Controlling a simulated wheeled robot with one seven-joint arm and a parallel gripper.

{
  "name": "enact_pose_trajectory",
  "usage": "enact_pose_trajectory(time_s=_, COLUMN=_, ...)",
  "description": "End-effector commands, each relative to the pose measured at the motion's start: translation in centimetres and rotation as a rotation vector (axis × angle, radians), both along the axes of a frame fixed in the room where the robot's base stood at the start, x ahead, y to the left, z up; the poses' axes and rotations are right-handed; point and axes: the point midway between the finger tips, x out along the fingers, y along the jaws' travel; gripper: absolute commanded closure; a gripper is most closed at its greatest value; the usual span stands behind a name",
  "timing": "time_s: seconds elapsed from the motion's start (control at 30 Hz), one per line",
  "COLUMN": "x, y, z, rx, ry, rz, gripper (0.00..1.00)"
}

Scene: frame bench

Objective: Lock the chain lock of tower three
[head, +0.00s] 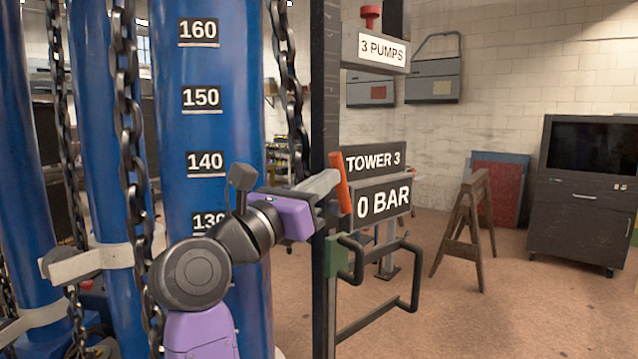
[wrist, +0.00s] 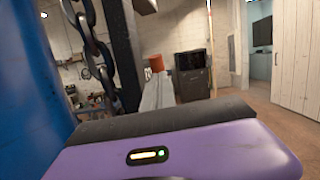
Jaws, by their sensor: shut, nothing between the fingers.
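The tower three sign (head: 373,160) stands right of a dark upright post (head: 326,90). A dark chain (head: 287,80) hangs left of this post; a chain also shows in the wrist view (wrist: 97,45). My gripper (head: 326,181) is shut and empty, in front of the post at the sign's height. Its grey fingers also show in the wrist view (wrist: 157,82). An orange-red bar (head: 340,183) is at their tip; I cannot tell whether it belongs to the gripper or the post. I cannot clearly identify the chain lock.
A 0 BAR display (head: 384,202) is under the sign. A black bracket (head: 412,285) and a green block (head: 337,257) are lower on the post. A blue column (head: 205,75) and a nearer chain (head: 130,120) stand left. A trestle (head: 468,225) and cabinet (head: 585,195) are behind, with open floor between.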

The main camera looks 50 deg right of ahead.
Motion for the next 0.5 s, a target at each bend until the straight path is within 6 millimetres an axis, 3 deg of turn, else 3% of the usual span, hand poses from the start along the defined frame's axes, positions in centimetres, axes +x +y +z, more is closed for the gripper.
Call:
enact_pose_trajectory(time_s=0.27, x=-0.2, y=-1.3, z=1.1, rx=0.190, ry=-0.037, rz=0.002, gripper=1.00)
enact_pose_trajectory(time_s=0.5, x=-0.4, y=-2.0, z=1.3, rx=0.185, ry=-0.034, rz=0.000, gripper=1.00)
